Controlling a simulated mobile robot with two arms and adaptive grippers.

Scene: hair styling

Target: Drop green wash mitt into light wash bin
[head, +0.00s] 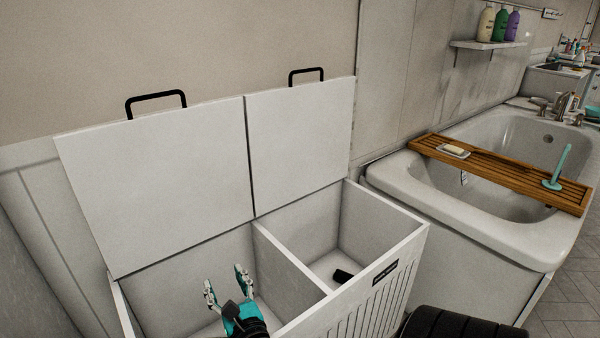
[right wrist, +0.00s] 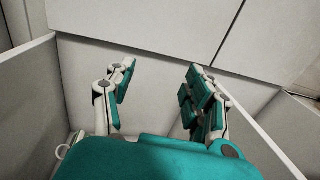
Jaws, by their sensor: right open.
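A white wash bin (head: 297,262) with two open compartments stands against the wall, both lids raised. A small label (head: 385,272) on the front below the right compartment is too small to read, so I cannot tell which side is for light wash. My right gripper (head: 225,278), teal and white, is open over the left compartment. Its fingers are spread with nothing between them in the right wrist view (right wrist: 162,78). A small whitish loop (right wrist: 65,145) shows at the lower left of the right wrist view. My left gripper is out of view.
The raised left lid (head: 155,180) and right lid (head: 300,140) stand behind the compartments. A bathtub (head: 455,210) with a wooden tray (head: 490,172) is on the right. A shelf (head: 488,44) holds bottles.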

